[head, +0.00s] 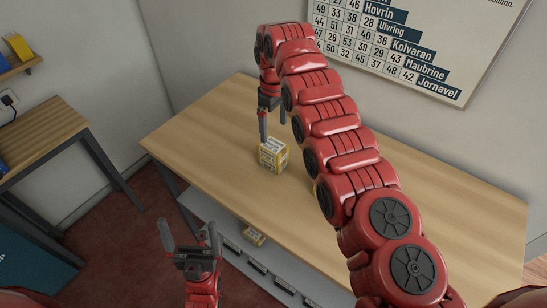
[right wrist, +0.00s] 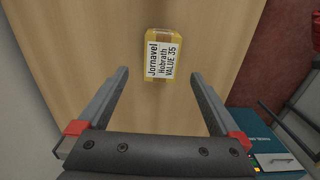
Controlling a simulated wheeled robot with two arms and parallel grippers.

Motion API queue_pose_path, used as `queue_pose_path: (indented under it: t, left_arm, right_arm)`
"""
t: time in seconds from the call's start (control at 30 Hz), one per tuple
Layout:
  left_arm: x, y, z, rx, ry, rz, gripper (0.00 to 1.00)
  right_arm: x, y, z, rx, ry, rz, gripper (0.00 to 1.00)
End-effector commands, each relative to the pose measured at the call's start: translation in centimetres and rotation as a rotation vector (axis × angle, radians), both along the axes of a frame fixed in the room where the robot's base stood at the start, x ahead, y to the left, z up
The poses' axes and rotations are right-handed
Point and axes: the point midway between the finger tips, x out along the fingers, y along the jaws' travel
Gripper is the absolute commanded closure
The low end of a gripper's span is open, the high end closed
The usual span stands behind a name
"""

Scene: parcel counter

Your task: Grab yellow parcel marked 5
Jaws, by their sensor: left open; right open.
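A small yellow parcel with white labels (head: 272,155) sits on the wooden counter, below my right gripper (head: 273,128). The right wrist view shows a yellow parcel (right wrist: 158,57), apparently the same one, with a brown tape strip. Its label reads "Jornavel Hobrath VALUE 35". It lies ahead of the right gripper's open fingers (right wrist: 160,85), between their lines, not gripped. I see no separate 5 marking. Another yellow patch (head: 314,188) is mostly hidden behind my right arm. A yellow parcel (head: 252,235) lies on the lower shelf. My left gripper (head: 188,224) is open and empty, before the counter.
The wooden counter (head: 420,205) is largely clear. A side table (head: 40,135) and a wall shelf with yellow and blue items (head: 18,46) are at left. A teal box (head: 30,265) stands lower left. A name-and-number chart (head: 400,40) hangs on the wall.

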Motion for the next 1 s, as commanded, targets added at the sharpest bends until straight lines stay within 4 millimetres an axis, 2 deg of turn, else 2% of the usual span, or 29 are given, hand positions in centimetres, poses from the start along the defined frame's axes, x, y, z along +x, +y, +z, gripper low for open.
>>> queue_pose_path:
  t: [0.03, 0.23, 0.4, 0.6, 0.63, 0.73, 1.0]
  left_arm:
    - [0.0, 0.0, 1.0, 0.0, -0.003, 0.0, 0.0]
    - [0.0, 0.0, 2.2, 0.0, -0.003, 0.0, 0.0]
    - [0.0, 0.0, 2.8, 0.0, -0.002, 0.0, 0.0]
    - [0.0, 0.0, 5.0, 0.0, -0.003, 0.0, 0.0]
    - [0.0, 0.0, 4.1, 0.0, -0.003, 0.0, 0.0]
    - [0.0, 0.0, 3.4, 0.0, -0.002, 0.0, 0.0]
    - [0.0, 0.0, 3.4, 0.0, -0.002, 0.0, 0.0]
  right_arm:
    - [0.0, 0.2, -0.2, 0.001, 0.001, 0.002, 0.0]
    - [0.0, 0.1, -2.9, 0.0, 0.001, 0.001, 0.0]
    - [0.0, 0.2, -4.3, 0.0, -0.001, 0.001, 0.0]
    - [-0.2, 0.2, -6.5, -0.002, 0.003, 0.002, 0.0]
    - [-0.2, 0.2, -7.5, -0.002, 0.001, 0.002, 0.0]
    - [-0.1, 0.2, -8.8, -0.001, 0.0, 0.003, 0.0]
    - [-0.1, 0.2, -9.2, 0.0, -0.002, 0.002, 0.0]
